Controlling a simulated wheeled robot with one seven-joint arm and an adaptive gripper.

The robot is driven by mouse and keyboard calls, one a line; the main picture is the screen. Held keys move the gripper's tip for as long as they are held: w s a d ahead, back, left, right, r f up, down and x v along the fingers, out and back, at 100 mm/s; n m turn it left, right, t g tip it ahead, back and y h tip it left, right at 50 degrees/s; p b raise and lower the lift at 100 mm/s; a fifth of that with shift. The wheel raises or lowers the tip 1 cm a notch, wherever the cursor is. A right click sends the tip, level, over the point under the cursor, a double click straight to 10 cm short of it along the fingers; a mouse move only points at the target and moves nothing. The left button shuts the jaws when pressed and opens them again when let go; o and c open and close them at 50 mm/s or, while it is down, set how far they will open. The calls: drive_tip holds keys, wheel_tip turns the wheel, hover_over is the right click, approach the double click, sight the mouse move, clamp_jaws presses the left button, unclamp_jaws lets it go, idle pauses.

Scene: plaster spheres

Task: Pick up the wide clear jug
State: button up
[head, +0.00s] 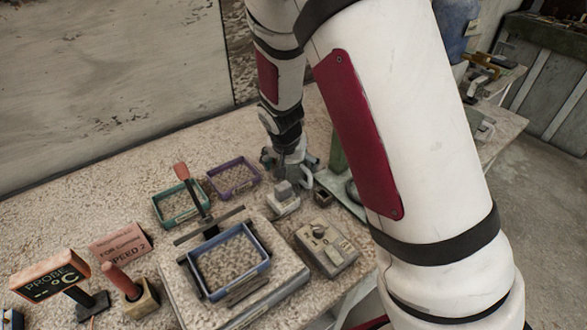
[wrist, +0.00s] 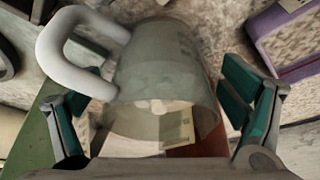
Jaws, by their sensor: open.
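The wide clear jug (wrist: 165,75) fills the middle of the wrist view. It is see-through grey with a thick whitish handle (wrist: 58,55) on its left side. A pale label shows through its wall. My gripper (wrist: 160,95) is open, with a green-padded finger on each side of the jug. The right finger is apart from the wall; the left finger is below the handle, and I cannot tell if it touches. In the head view my gripper (head: 288,160) is low over the bench's far part, and the jug there is mostly hidden or too small to make out.
A purple tray (head: 234,190) and a green tray (head: 160,212) stand left of my gripper. A blue tray (head: 207,290) sits on a plaster-coloured device nearer. A control box (head: 345,256) is to its right. A green stand (head: 338,160) is close right of my gripper.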

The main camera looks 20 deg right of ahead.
drive_tip(key=c, duration=1.7)
drive_tip(key=shift+r, duration=0.1)
drive_tip(key=shift+c, duration=1.1)
